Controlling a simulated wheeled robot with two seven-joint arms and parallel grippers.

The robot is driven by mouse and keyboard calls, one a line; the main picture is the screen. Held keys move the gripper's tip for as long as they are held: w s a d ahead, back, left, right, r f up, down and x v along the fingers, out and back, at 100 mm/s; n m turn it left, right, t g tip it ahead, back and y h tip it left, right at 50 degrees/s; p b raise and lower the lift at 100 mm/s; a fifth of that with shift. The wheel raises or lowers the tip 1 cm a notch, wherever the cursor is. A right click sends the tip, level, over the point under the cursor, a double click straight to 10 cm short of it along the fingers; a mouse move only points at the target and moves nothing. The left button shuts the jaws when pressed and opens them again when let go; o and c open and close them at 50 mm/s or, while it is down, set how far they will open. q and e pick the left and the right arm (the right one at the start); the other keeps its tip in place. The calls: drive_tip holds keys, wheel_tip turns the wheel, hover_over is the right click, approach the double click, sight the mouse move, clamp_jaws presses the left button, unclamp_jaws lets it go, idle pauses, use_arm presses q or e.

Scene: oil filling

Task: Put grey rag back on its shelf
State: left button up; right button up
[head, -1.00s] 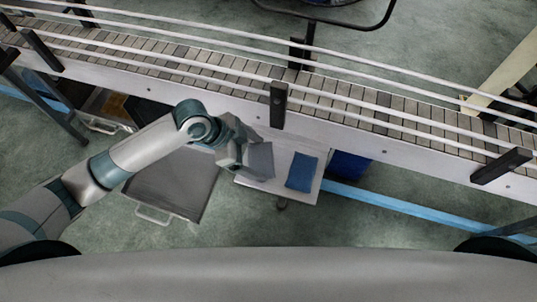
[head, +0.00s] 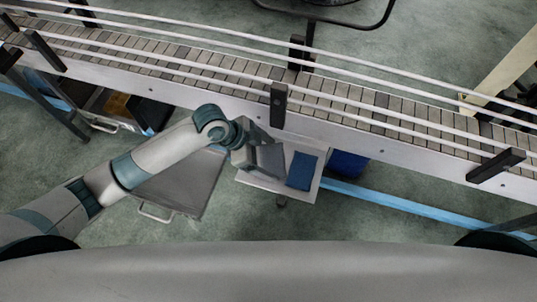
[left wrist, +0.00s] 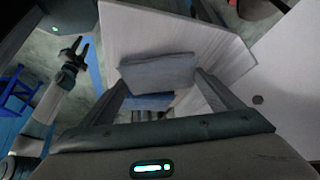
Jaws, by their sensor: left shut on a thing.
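My left gripper (head: 258,157) is shut on the grey rag (head: 269,160), held over the left part of a small white shelf (head: 251,180) beside the conveyor. In the left wrist view the grey rag (left wrist: 158,72) spans the space between the two fingers of the left gripper (left wrist: 160,80). Whether the rag touches the shelf cannot be told. A blue rag (head: 302,170) lies on the shelf, just right of the grey one. My right gripper (left wrist: 76,50) shows small in the left wrist view, with its fingers apart and nothing between them.
The conveyor (head: 345,112) with its rails and black posts runs along behind the shelf. A grey tray-like lid (head: 180,186) with a handle is left of the shelf, under my arm. A blue bin (head: 347,164) stands right of the shelf. Open floor lies in front.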

use_arm(q)
drive_tip(key=o, duration=0.9)
drive_tip(key=shift+f, duration=0.1)
drive_tip(key=shift+r, duration=0.2)
drive_tip(key=b+v, duration=0.2)
drive_tip(key=v, duration=0.9)
drive_tip(key=shift+a+r, duration=0.2)
drive_tip(key=shift+r, duration=0.15)
